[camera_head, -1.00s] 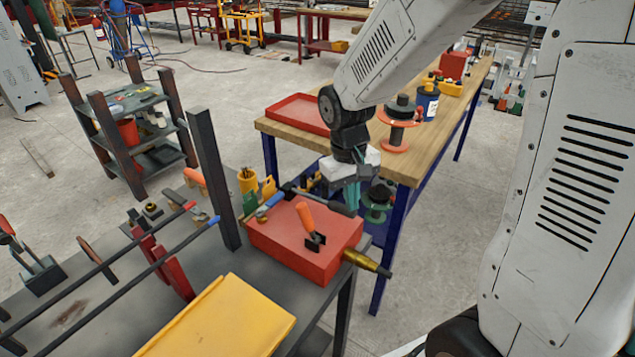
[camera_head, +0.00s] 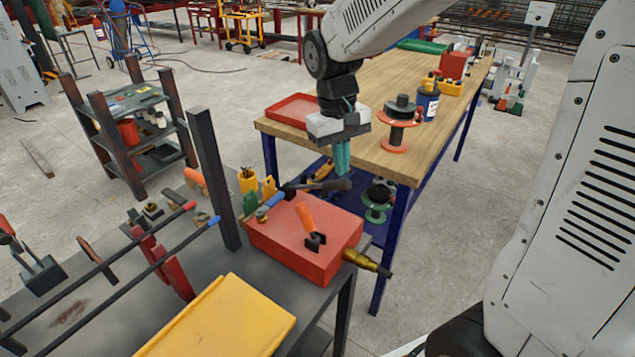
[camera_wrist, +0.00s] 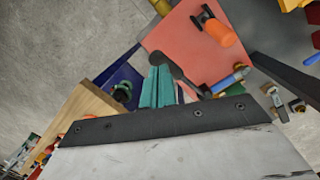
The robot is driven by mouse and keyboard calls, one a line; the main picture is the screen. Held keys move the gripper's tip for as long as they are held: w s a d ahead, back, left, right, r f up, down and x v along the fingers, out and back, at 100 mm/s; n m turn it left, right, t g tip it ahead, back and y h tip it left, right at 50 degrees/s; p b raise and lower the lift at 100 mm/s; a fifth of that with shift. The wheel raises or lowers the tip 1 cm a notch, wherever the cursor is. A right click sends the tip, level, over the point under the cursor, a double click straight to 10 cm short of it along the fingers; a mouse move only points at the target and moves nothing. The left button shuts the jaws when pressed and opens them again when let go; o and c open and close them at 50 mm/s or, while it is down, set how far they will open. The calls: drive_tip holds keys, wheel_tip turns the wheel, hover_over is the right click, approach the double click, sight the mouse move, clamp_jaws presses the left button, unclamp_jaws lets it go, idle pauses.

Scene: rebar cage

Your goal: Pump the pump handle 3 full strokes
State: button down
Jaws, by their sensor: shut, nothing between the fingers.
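The pump is a red box (camera_head: 305,245) on the near dark bench. A black lever with a thick grip (camera_head: 335,185), which looks like the pump handle, starts at the box's back left and points right. It is close to level above the box's back edge. My gripper (camera_head: 342,170) is shut and empty, fingers down, just above and behind the grip end. In the wrist view the teal fingertips (camera_wrist: 158,72) appear right beside the grip end (camera_wrist: 163,58); I cannot tell if they touch. An orange-gripped short lever (camera_head: 305,218) stands on the box top.
A brass fitting (camera_head: 367,262) sticks out from the box's right side. A dark post (camera_head: 213,180) stands left of the box. A yellow tray (camera_head: 225,320) lies in front. A wooden-topped table (camera_head: 400,165) with a red tray (camera_head: 293,110) and spools is behind my gripper.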

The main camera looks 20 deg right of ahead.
sight(349, 184)
idle(0.5)
drive_tip(key=shift+s+d+f, duration=0.2)
drive_tip(key=shift+s+f, duration=0.1)
drive_tip(key=shift+f, duration=0.35)
drive_tip(key=shift+f, duration=0.1)
drive_tip(key=shift+s+d+f, duration=0.15)
drive_tip(key=shift+s+f, duration=0.15)
drive_tip(key=shift+f, duration=0.3)
drive_tip(key=shift+s+d+f, duration=0.15)
drive_tip(key=shift+s+f, duration=0.05)
drive_tip(key=shift+f, duration=0.5)
drive_tip(key=shift+s+d+f, duration=0.15)
drive_tip(key=shift+s+f, duration=0.05)
drive_tip(key=shift+f, duration=0.35)
